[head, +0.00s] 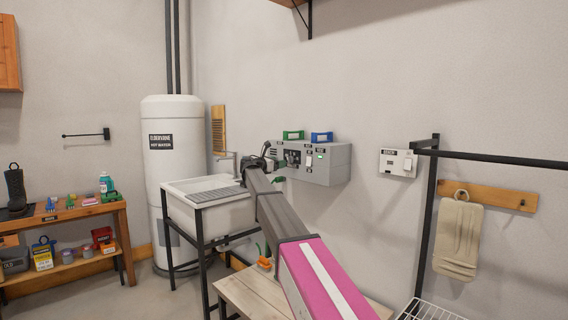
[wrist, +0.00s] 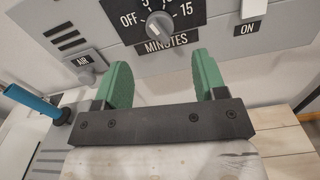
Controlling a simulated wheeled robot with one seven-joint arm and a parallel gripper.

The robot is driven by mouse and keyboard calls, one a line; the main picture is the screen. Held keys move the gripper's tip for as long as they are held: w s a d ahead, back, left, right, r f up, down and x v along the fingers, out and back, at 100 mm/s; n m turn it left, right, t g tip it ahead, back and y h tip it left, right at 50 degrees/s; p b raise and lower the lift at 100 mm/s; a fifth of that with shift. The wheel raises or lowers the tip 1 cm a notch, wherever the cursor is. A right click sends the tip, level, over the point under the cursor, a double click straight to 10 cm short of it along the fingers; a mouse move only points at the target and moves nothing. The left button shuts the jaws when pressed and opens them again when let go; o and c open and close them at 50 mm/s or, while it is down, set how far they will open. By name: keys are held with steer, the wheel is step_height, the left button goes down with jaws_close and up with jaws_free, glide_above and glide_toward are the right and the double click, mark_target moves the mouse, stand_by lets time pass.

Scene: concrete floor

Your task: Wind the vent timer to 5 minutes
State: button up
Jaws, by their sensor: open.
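Nothing is between the fingers. In the head view the grey control box (head: 330,165) hangs on the wall, and my arm reaches to its left end.
A white switch (wrist: 254,8) above an ON label is right of the timer; a knob by an AIR label (wrist: 82,61) is left. A blue-handled thing (wrist: 38,104) is at lower left. Green (head: 293,135) and blue (head: 321,137) bins top the box. A sink (head: 215,212) stands left.

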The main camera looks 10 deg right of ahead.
mark_target(288, 160)
steer(key=v, duration=0.3)
steer(key=shift+a, duration=0.15)
steer(key=shift+n, duration=0.5)
steer(key=x, duration=1)
steer(key=shift+w+d, duration=0.2)
steer(key=shift+d, duration=0.15)
steer(key=c, duration=0.9)
